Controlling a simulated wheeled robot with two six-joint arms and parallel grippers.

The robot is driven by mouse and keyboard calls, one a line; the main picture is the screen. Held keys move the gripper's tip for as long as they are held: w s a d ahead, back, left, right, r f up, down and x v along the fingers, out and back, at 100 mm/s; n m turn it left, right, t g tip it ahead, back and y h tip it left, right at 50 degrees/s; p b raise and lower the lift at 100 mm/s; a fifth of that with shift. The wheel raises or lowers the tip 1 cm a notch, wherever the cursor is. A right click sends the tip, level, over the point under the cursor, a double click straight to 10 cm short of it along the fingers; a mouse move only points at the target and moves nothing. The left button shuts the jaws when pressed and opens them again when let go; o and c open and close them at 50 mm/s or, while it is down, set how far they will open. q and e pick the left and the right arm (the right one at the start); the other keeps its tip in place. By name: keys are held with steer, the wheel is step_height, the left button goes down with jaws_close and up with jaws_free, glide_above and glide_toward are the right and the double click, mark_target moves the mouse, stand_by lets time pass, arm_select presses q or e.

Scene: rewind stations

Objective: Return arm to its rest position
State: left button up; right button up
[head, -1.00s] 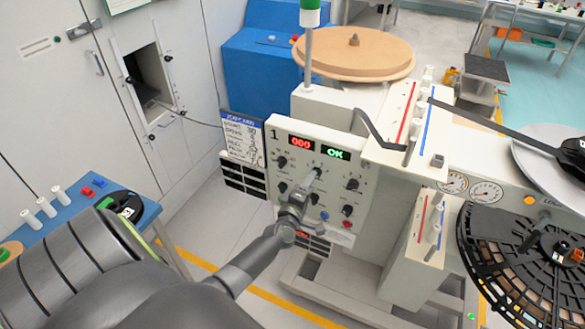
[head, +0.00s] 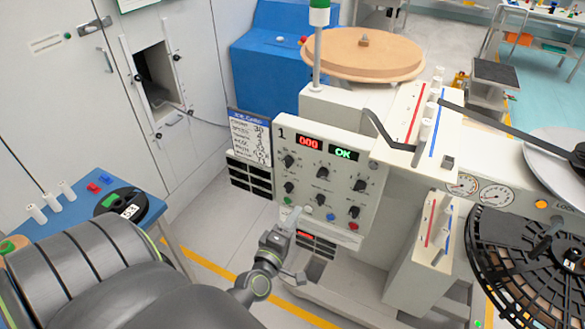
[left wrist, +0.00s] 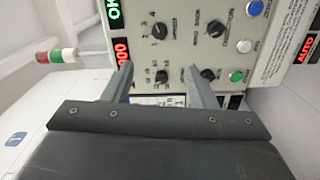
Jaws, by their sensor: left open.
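My left gripper (head: 290,216) is in front of the lower left part of the control panel (head: 277,155) of station 1, in the head view. In the left wrist view its two fingers (left wrist: 158,82) stand apart with nothing between them, and the panel with its dark knobs and coloured buttons shows beyond. The fingers look clear of the knobs, though the exact gap is hard to tell. My left arm comes in from the lower left. The panel shows a red 000 and a green OK. My right gripper is not in view.
A blue side table (head: 150,213) with white spools and a black reel stands at the left. A black slotted reel (head: 520,262) is at the right. A wooden disc (head: 400,58) lies on the machine's top. Free floor (head: 215,225) shows between the table and the machine.

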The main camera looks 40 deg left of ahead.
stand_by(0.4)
arm_select(q)
steer(key=s+d+f+m+g+h+b, duration=0.1)
steer(key=s+f+m+g, duration=0.25)
steer(key=f, duration=0.65)
steer(key=s+f+m+g+h+b, duration=0.1)
steer(key=s+f+m+g, duration=0.2)
steer(key=f, duration=0.6)
steer(key=s+d+f+m+g+h, duration=0.1)
steer(key=s+f+m, duration=0.35)
steer(key=f, duration=0.55)
steer(key=s+f+m+g, duration=0.2)
steer(key=s+f, duration=0.3)
steer(key=s, duration=0.3)
steer(key=s+d+f+m+g+b, duration=0.1)
steer(key=s+f+m+g, duration=0.2)
steer(key=s+f, duration=0.3)
steer(key=s+f+m+g+b, duration=0.1)
steer(key=s+f+g, duration=0.3)
steer(key=s, duration=0.7)
steer(key=shift+s+d+f+m, duration=0.2)
steer(key=shift+f+m, duration=0.45)
steer(key=shift+m, duration=0.25)
steer(key=shift+w, duration=0.1)
